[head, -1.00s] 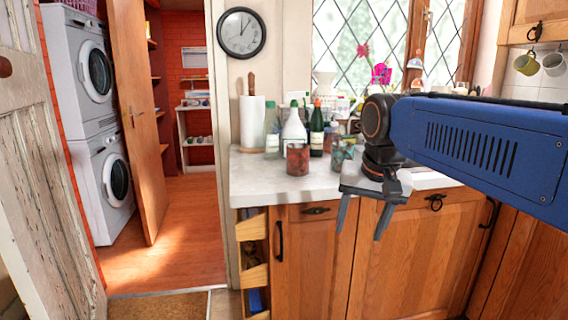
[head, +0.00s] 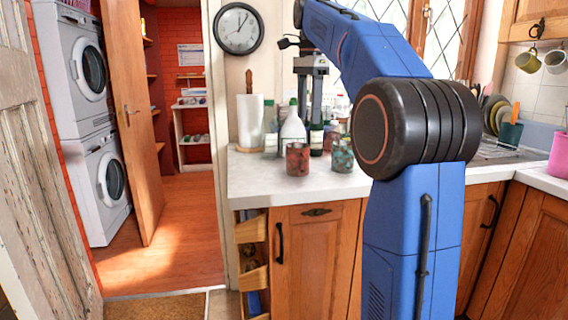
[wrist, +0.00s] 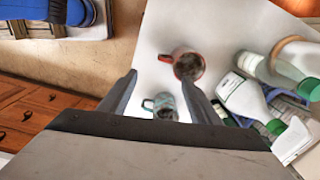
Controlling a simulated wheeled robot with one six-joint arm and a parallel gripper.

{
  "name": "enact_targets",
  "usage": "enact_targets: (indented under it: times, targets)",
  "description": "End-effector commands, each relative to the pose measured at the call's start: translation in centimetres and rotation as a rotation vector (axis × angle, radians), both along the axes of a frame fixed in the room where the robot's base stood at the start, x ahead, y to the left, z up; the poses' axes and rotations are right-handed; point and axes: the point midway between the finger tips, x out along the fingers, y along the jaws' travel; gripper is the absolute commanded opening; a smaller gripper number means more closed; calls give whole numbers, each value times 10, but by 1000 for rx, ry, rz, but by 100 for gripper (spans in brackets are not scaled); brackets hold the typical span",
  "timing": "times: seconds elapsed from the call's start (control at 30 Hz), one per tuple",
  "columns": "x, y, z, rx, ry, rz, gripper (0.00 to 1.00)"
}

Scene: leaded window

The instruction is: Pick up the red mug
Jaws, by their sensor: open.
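The red mug (head: 297,159) has a mottled, rusty-red side and stands upright on the white counter. In the wrist view, I look down into the red mug (wrist: 189,65); its handle points left, and my right finger overlaps its near edge. A teal patterned mug (head: 342,157) stands to its right, and this teal mug (wrist: 165,105) shows between my fingers in the wrist view. My gripper (head: 309,116) points down above the counter, open and empty. In the wrist view, my gripper's (wrist: 159,74) fingers are spread wide.
Bottles, including a white one (head: 293,130), and a paper towel roll (head: 250,122) stand behind the mugs. In the wrist view, a green-capped bottle (wrist: 243,97) lies to the right. The counter (head: 262,182) is clear in front of the red mug.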

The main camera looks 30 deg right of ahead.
Motion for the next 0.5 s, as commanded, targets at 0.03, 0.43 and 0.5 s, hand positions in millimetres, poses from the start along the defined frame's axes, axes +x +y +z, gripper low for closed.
enact_targets:
  times: [0.03,0.43,0.5]
  targets:
    - [6,-6,3,3,7,-36,57]
    - [14,-16,-8,10,28,-121,57]
    - [14,-16,-19,10,28,-121,57]
